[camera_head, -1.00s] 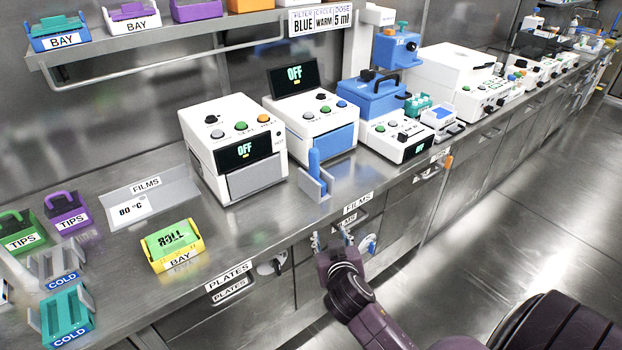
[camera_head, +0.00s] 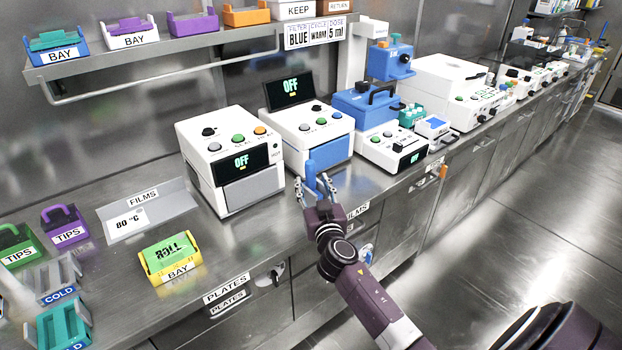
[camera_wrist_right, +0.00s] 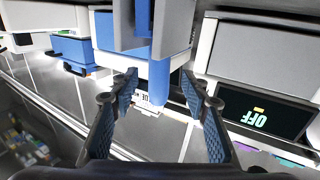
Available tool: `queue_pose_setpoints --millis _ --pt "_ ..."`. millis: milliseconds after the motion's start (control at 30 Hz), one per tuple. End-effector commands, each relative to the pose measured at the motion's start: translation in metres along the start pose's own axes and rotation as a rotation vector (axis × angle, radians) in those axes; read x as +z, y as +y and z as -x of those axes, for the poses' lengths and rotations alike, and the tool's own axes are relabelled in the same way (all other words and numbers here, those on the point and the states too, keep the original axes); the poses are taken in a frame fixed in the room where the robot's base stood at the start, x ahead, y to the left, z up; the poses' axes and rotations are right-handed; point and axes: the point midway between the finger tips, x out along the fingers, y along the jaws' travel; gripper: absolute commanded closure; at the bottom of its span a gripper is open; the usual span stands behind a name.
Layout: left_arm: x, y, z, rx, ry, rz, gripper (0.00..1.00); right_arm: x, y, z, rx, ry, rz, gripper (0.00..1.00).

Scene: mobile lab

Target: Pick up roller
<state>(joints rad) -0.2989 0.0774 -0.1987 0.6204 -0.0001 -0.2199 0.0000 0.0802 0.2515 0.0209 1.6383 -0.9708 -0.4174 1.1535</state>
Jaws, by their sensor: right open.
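The roller looks to be the blue upright handle (camera_head: 311,168), set in a small grey stand in front of the blue-and-white machine. My right gripper (camera_head: 313,186) is open at the handle, with a finger to each side and partly covering it and the stand. In the right wrist view the blue handle (camera_wrist_right: 159,82) shows between the two open fingers (camera_wrist_right: 158,84), with a gap on both sides. The grey stand (camera_wrist_right: 178,25) is just beyond the fingertips. I cannot tell whether a finger touches the handle. My left gripper is not in view.
A white machine (camera_head: 203,140) reading OFF stands left of the stand, and a blue-and-white one (camera_head: 331,130) behind it. The yellow ROLL bay (camera_head: 173,270) and grey FILMS tray (camera_head: 178,196) are further left. The counter between bay and stand is clear.

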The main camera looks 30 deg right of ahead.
Motion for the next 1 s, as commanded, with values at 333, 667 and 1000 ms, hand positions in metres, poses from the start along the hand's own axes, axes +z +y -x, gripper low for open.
queue_pose_setpoints --millis 333,667,1000 --pt "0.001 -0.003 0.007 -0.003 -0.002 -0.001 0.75 0.0 0.001 -0.039 0.0 0.0 0.001 0.58" --pt "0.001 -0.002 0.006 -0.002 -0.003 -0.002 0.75 0.001 0.001 -0.04 0.0 -0.001 0.0 0.66" --pt "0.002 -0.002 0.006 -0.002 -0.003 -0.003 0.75 0.001 0.001 -0.04 0.0 -0.001 0.0 1.0"
